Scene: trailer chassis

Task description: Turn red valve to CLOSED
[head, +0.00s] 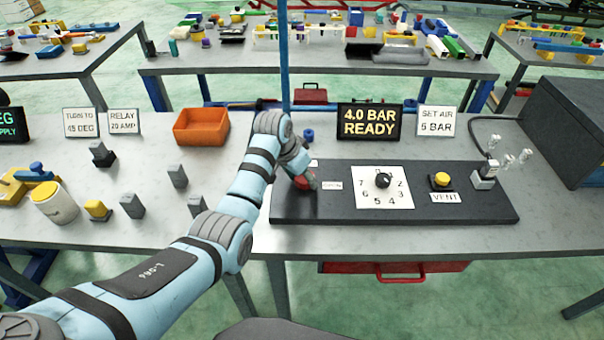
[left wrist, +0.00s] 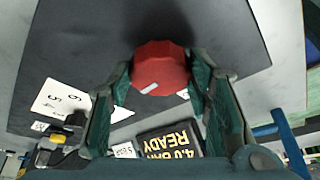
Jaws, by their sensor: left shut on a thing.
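The red valve (head: 305,183) is at the left end of the dark panel (head: 460,212), mostly hidden by my left arm in the head view. In the left wrist view the red valve (left wrist: 158,64) is a faceted knob with a short white mark on its face. My left gripper (left wrist: 160,76) has one finger on each side of the knob and is shut on it. In the head view my left gripper (head: 302,176) reaches down over the valve. Small white labels (head: 332,185) lie beside the valve, too small to read surely. My right gripper is not in view.
The panel also carries a numbered dial (head: 383,182), a yellow button (head: 441,180) marked VENT and metal fittings (head: 487,172). A display (head: 370,121) behind reads 4.0 BAR READY. An orange bin (head: 201,127) stands left of my arm, with several grey blocks nearer.

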